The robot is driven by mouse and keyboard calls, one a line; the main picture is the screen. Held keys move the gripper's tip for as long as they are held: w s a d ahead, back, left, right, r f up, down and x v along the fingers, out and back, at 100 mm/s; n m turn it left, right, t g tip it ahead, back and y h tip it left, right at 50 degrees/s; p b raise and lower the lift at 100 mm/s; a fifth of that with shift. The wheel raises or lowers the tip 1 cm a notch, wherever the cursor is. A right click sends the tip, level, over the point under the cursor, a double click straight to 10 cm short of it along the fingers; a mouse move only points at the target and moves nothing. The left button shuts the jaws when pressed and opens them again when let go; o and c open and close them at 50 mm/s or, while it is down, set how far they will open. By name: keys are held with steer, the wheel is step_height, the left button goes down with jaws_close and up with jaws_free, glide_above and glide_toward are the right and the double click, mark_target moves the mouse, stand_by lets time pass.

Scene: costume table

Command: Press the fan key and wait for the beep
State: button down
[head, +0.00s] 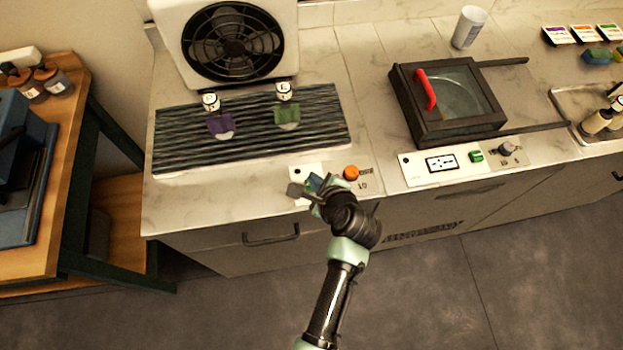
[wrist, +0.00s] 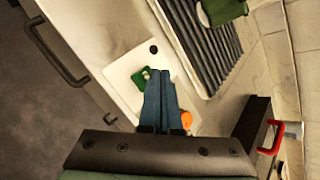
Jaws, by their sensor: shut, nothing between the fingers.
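The fan (head: 233,43) is a black round grille in a pale housing at the back left of the counter. The small panel (head: 362,187) in front of it carries an orange knob (head: 351,173) and a green key (wrist: 139,79). In the head view my gripper largely hides the key. My gripper (head: 313,184) is over the panel, shut and empty. In the wrist view its blue fingers (wrist: 158,72) end close beside the key and cover part of it. I cannot tell whether they touch it. The orange knob also shows in the wrist view (wrist: 186,119).
A dark ribbed mat (head: 180,150) with purple and green pieces lies before the fan. To the right stand a dark lidded box (head: 405,90) with a red handle and a second panel (head: 416,171). A white cup (head: 469,27) is behind. A wooden bench (head: 62,170) is at left.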

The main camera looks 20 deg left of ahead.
steer(key=shift+f, duration=0.35)
steer(key=shift+f+b, duration=0.3)
steer(key=shift+f, duration=0.2)
stand_by(0.5)
stand_by(0.3)
steer(key=shift+r+p, duration=0.95)
steer(key=shift+p, duration=0.15)
step_height(320, 180, up, 5)
steer(key=p, duration=0.5)
stand_by(0.5)
